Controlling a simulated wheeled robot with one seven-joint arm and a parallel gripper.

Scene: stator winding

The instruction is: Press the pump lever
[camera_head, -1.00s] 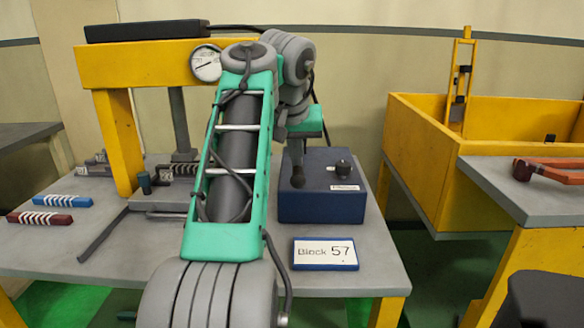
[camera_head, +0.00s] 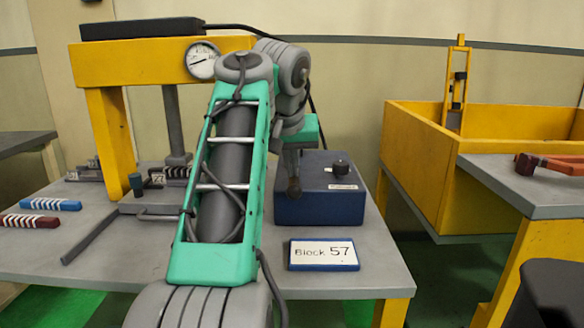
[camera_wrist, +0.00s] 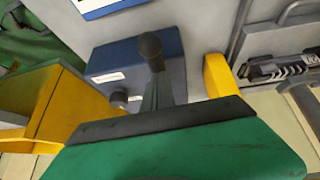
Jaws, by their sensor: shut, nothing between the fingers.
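The pump is a blue box (camera_head: 306,207) with a black knob on top. It stands on the grey table and also shows in the wrist view (camera_wrist: 97,64). The pump lever (camera_head: 293,187) is a dark stem ending in a round black ball, low over the left part of the box. Its ball shows clearly in the wrist view (camera_wrist: 150,46). My gripper (camera_wrist: 158,92) is shut, with nothing held. Its fingers point down over the lever stem, just behind the ball. They seem to touch it, but the contact is partly hidden.
A yellow press frame (camera_head: 108,130) with a dial gauge (camera_head: 202,61) stands left of my arm. A "Block 57" sign (camera_head: 323,254) lies before the box. A yellow bin (camera_head: 412,150) stands right of the table. Dark and blue blocks lie at the left.

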